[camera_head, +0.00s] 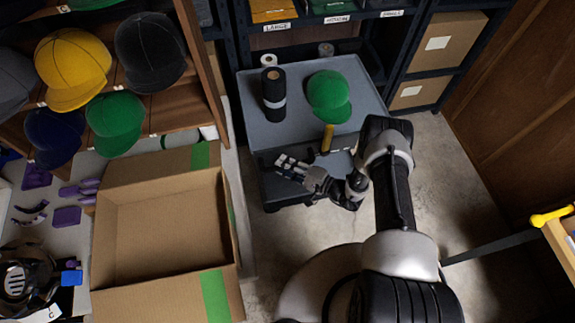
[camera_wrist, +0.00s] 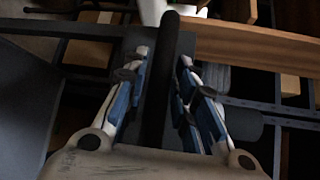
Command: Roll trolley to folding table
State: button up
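The grey trolley (camera_head: 300,86) stands at the middle back in the head view, with a lower shelf under its top. A black roll (camera_head: 273,92) and a green cap (camera_head: 328,93) are on its top. A short yellow piece (camera_head: 327,138) shows at its near edge. My gripper (camera_head: 282,170) is at the trolley's near side, below the level of its top. In the wrist view its blue-padded fingers are spread, and a dark bar (camera_wrist: 168,85) runs between them with gaps visible. I cannot tell whether the bar is the trolley's handle. I cannot tell which surface is the folding table.
An open cardboard box (camera_head: 165,230) stands on a light table (camera_head: 66,243) at the left, beside purple and black items. Cap shelves are at the upper left, dark shelving (camera_head: 405,60) behind. A yellow-handled item (camera_head: 552,215) lies at the right edge. Concrete floor (camera_head: 445,165) is clear right of the trolley.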

jog(key=shift+o, duration=1)
jog(key=shift+d, duration=0.1)
jog(key=shift+d, duration=0.25)
jog(key=v, duration=1.1)
jog(key=shift+s+d, duration=0.2)
jog(key=shift+s, duration=0.05)
jog(key=shift+r, duration=0.1)
